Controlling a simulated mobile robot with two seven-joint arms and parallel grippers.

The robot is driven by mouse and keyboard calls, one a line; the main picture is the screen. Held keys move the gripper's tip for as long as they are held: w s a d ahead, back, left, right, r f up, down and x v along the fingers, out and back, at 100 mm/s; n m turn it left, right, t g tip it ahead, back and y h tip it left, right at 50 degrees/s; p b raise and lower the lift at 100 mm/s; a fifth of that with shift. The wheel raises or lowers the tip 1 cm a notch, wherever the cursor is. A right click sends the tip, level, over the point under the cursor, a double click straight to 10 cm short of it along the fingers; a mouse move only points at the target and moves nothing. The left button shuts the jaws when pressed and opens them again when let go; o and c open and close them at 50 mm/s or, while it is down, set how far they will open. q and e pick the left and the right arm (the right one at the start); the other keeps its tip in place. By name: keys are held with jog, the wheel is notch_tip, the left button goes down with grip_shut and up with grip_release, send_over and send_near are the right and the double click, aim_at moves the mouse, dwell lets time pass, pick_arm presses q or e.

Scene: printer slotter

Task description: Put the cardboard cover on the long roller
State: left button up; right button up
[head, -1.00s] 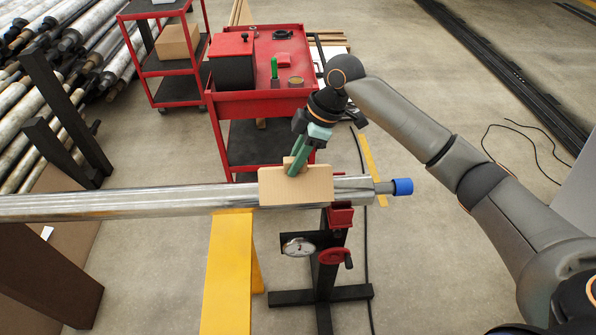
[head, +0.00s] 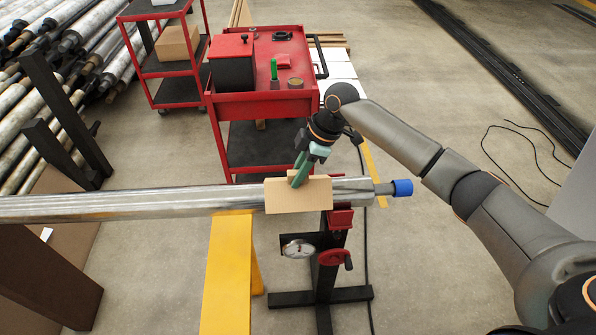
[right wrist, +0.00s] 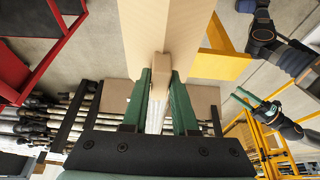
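The cardboard cover (head: 299,197) is a small tan sheet with an upright tab, at the right part of the long roller (head: 150,202) in the head view. It hides the roller behind it; I cannot tell if it touches it. My right gripper (head: 299,180), with green fingers, is shut on the tab. The right wrist view shows the cover (right wrist: 168,25) beyond the fingertips, its tab between the fingers. My left gripper (right wrist: 237,93) shows small at the right of that view, its two green fingers apart and empty. It is outside the head view.
The roller has a blue end cap (head: 402,188) and lies over a yellow support (head: 227,275) and a black stand with a red handwheel (head: 335,258). A red cart (head: 262,104) stands behind it. Many rollers are stacked at the left (head: 60,60).

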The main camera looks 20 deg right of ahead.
jog(key=o, duration=0.4)
jog(key=shift+r, duration=0.1)
jog(key=v, duration=1.2)
jog(key=shift+s, duration=0.1)
